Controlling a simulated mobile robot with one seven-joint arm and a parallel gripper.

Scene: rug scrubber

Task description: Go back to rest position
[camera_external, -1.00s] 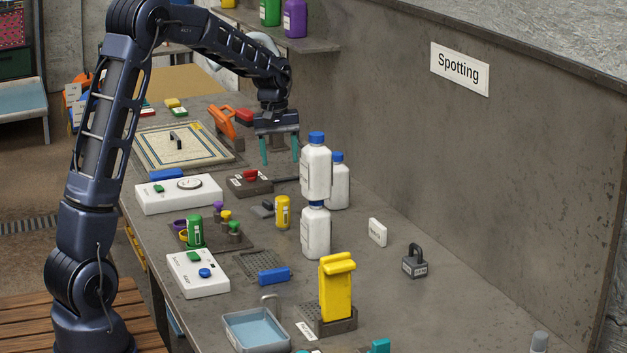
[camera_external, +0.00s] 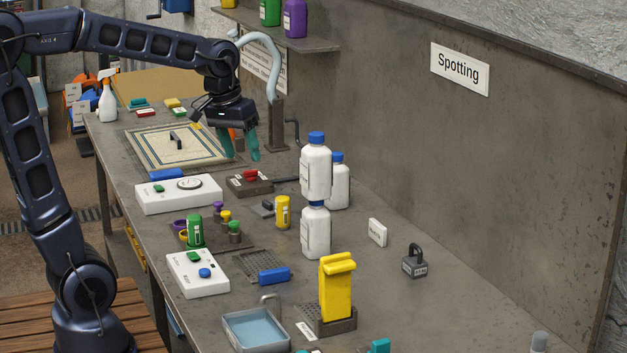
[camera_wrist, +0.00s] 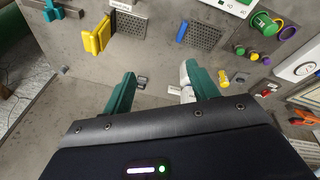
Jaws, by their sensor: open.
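My gripper (camera_external: 241,147) hangs above the far part of the workbench (camera_external: 352,275), with its two teal fingers apart and nothing between them. In the wrist view my gripper (camera_wrist: 158,85) also shows open, its fingers spread over the bench. A framed rug piece (camera_external: 165,149) lies on the bench to the left of the gripper. An orange item (camera_external: 232,133) is mostly hidden behind the gripper.
A shelf (camera_external: 320,45) with green and purple bottles overhangs behind. A curved grey spout (camera_external: 273,65) rises near the gripper. The bench's near right is mostly clear.

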